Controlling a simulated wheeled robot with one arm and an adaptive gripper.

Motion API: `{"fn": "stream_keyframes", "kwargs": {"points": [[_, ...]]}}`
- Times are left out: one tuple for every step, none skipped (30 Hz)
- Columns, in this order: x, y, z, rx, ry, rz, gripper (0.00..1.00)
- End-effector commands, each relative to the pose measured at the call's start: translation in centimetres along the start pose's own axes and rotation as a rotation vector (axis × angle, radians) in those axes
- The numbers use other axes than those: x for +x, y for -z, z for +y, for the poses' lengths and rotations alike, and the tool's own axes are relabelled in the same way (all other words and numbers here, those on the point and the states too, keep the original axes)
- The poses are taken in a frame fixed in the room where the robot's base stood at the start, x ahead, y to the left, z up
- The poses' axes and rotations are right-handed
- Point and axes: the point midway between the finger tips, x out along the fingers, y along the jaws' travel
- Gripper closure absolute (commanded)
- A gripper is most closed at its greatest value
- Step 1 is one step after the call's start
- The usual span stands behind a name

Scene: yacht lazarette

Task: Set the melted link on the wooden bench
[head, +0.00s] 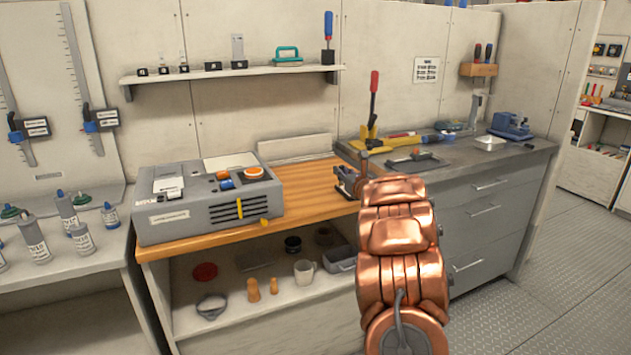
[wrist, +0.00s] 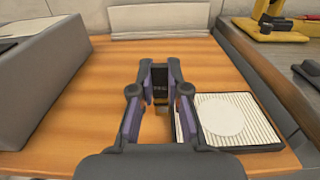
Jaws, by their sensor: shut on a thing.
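My gripper (wrist: 160,68) is shut on a small dark block with pale lettering, which I take to be the melted link (wrist: 160,82). The link sits between the fingertips, partly hidden by the fingers. The wooden bench (wrist: 85,100) lies below and around the gripper. I cannot tell whether the link touches the bench top. In the head view my gripper (head: 346,181) is over the right part of the wooden bench (head: 300,205); the link cannot be made out there.
A grey machine (head: 205,205) with an orange button fills the bench's left side. A ribbed white pad (wrist: 240,118) with a round disc lies right of my gripper. A pale board (wrist: 160,21) stands at the back. Bare wood shows left of the gripper.

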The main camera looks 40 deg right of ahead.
Motion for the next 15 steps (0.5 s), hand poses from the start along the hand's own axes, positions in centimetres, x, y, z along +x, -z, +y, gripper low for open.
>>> {"fn": "stream_keyframes", "kwargs": {"points": [[0.9, 0.1, 1.1, 0.003, -0.006, 0.0, 1.0], [1.3, 0.1, 1.6, 0.003, -0.006, -0.001, 1.0], [1.9, 0.2, 2.3, 0.002, -0.007, -0.001, 1.0], [2.3, 0.3, 2.8, 0.003, -0.006, -0.001, 1.0], [2.7, 0.3, 3.3, 0.003, -0.007, 0.0, 1.0], [3.2, 0.4, 3.8, 0.003, -0.006, 0.0, 1.0], [3.5, 0.5, 4.2, 0.002, -0.005, 0.0, 1.0], [3.9, 0.5, 4.5, 0.002, -0.006, 0.001, 1.0], [4.2, 0.6, 4.9, 0.003, -0.004, 0.001, 1.0], [4.4, 0.6, 5.1, 0.002, -0.004, 0.0, 1.0], [4.6, 0.6, 5.3, 0.002, -0.003, -0.001, 1.0], [4.7, 0.6, 5.5, 0.001, -0.003, -0.001, 1.0], [4.8, 0.6, 5.5, 0.001, -0.003, -0.001, 1.0], [4.9, 0.6, 5.6, 0.001, -0.003, -0.002, 1.0], [5.1, 0.6, 5.8, 0.001, -0.003, -0.002, 1.0]]}}
